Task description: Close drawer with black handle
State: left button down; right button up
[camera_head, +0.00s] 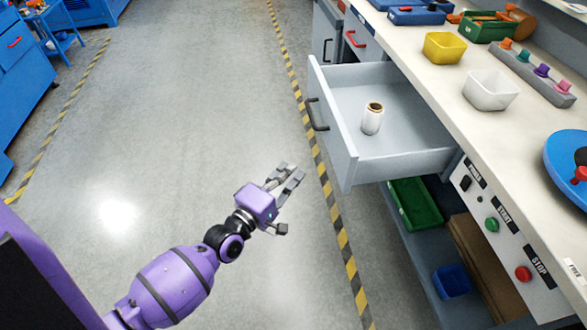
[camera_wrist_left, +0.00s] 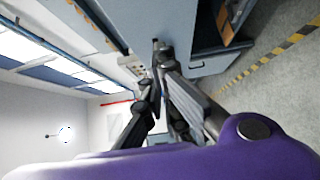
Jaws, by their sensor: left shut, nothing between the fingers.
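The grey drawer (camera_head: 333,140) with the black handle (camera_head: 316,114) is pulled out from the workbench in the head view. A white spool-like roll (camera_head: 373,118) with a brown top stands upright inside it. My left gripper (camera_head: 290,172) is shut and empty, in front of the drawer and below its handle in the picture, apart from both. In the left wrist view my fingers (camera_wrist_left: 160,68) point toward grey cabinet surfaces; I cannot tell which of them is the drawer. My right gripper is not in view.
A drawer with a red handle (camera_head: 355,39) sits farther along the bench. The bench top (camera_head: 440,85) holds a yellow bin (camera_head: 445,47) and a white bin (camera_head: 490,89). A green crate (camera_head: 415,203) lies on the shelf below.

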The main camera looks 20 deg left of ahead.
pick_arm(q)
jog(key=w+d, duration=0.4)
jog(key=w, duration=0.5)
jog(key=shift+w+d+p, duration=0.3)
jog(key=shift+w+d, duration=0.1)
jog(key=shift+d, duration=0.1)
